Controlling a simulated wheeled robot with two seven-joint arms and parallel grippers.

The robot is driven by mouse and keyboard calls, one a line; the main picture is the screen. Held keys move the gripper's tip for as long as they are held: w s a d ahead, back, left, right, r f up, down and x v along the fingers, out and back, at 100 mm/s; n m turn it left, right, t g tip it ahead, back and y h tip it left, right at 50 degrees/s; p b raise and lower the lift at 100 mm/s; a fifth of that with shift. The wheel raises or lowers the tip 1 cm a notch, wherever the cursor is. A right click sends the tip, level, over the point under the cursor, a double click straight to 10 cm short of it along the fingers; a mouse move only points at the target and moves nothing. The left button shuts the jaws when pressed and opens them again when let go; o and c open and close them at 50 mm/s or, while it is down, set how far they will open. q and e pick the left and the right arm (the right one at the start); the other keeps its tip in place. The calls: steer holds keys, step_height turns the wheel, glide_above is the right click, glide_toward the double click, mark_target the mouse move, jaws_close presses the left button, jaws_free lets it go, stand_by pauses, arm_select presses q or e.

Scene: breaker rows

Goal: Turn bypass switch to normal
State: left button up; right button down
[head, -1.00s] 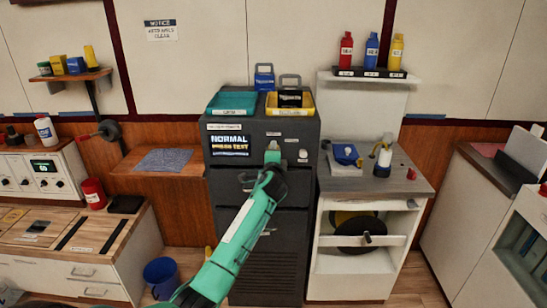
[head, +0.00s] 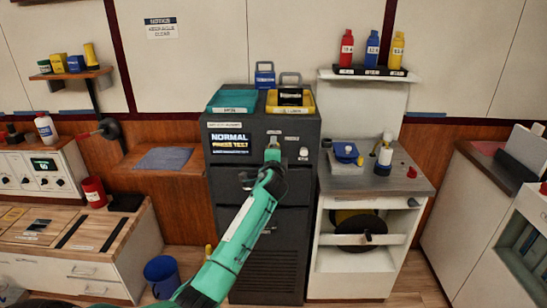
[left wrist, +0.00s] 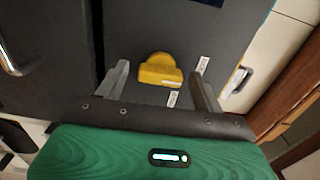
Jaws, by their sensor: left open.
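A yellow knob-like switch (left wrist: 160,70) sits on the dark cabinet front in the left wrist view. It lies between and just ahead of the two fingertips of my left gripper (left wrist: 158,82), which is open and apart from it, with nothing held. In the head view my left gripper (head: 272,154) is in front of the dark cabinet (head: 285,225), right of its screen (head: 231,143). The screen reads "NORMAL" above a yellow line that looks like "PRESS TEST". The gripper and wrist hide most of the switch in the head view. My right gripper is not seen.
A pale round button (head: 303,153) is on the cabinet front, right of my gripper. A teal tray (head: 232,101) and a yellow tray (head: 290,103) sit on top. A grey-topped side table (head: 400,178) stands at the right, a wooden shelf (head: 130,172) at the left.

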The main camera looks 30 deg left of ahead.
arm_select(q)
steer(key=b+v, duration=0.1)
steer(key=v, duration=1.2)
steer(key=shift+s, duration=0.4)
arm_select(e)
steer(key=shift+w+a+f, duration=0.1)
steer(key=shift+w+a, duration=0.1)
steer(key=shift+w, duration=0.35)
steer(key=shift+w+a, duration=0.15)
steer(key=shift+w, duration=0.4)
arm_select(q)
steer(key=shift+d, duration=0.15)
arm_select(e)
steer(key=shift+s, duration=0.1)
